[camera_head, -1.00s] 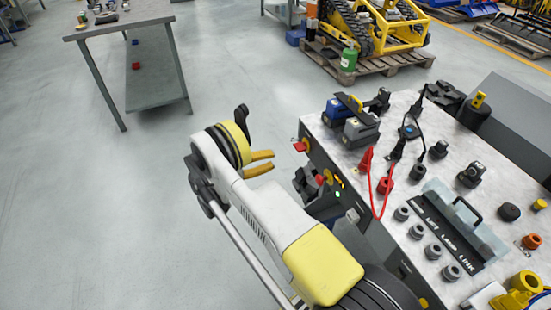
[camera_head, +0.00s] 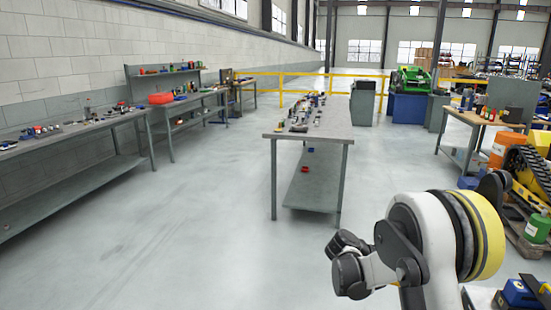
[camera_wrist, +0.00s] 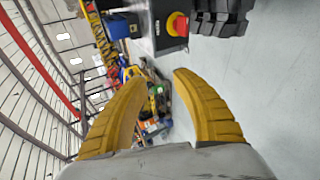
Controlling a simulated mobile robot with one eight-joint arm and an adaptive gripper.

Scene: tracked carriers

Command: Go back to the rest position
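My gripper (camera_wrist: 161,78) shows in the wrist view as two curved yellow fingers. Their tips are apart and nothing is between them, so it is open and empty. In the head view my arm is folded at the lower right, with its white and yellow elbow part upright. The gripper's fingers cannot be seen there. In the wrist view a red emergency button (camera_wrist: 178,24) on a dark panel lies beyond the fingertips, near the top, apart from them. The wrist picture is turned on its side.
A grey workbench (camera_head: 312,133) with small items stands ahead. Other benches line the left wall, including a near one (camera_head: 75,130). A yellow tracked machine (camera_head: 530,172) and a green canister (camera_head: 537,226) are at the right. The floor at left centre is clear.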

